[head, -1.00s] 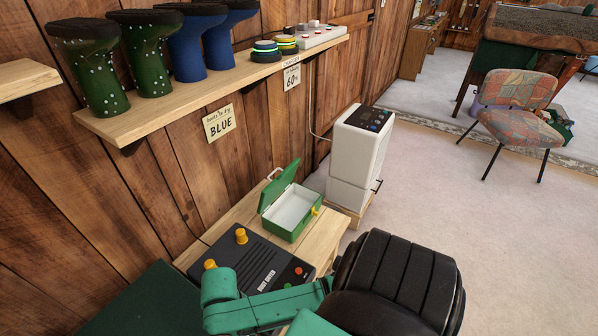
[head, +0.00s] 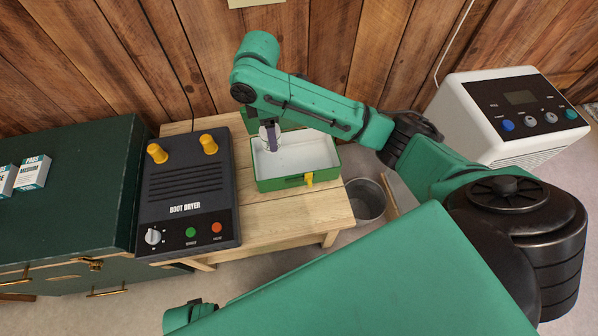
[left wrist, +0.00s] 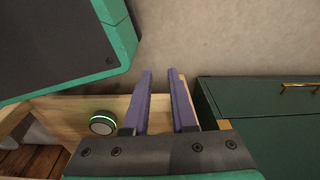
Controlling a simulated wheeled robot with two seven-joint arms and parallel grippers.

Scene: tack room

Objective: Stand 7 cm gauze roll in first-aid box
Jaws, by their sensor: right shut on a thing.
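The green first-aid box (head: 282,184) stands open on the wooden bench in the head view, with a white inside and a yellow latch at its front. Its raised lid is mostly hidden behind my right arm. My right gripper (head: 271,138) points down over the left part of the box. It is shut on a small whitish thing, seemingly the gauze roll, which barely stands out against the white inside. I cannot tell whether it touches the floor. My left gripper (left wrist: 160,105) shows in the left wrist view with its two purple fingers apart and nothing between them.
A black boot dryer (head: 188,190) with yellow pegs sits left of the box on the wooden bench (head: 300,208). A dark green chest (head: 65,190) carries small cartons (head: 32,172). A metal bucket (head: 365,200) and a white appliance (head: 510,115) stand to the right. A green-ringed disc (left wrist: 102,122) lies on wood.

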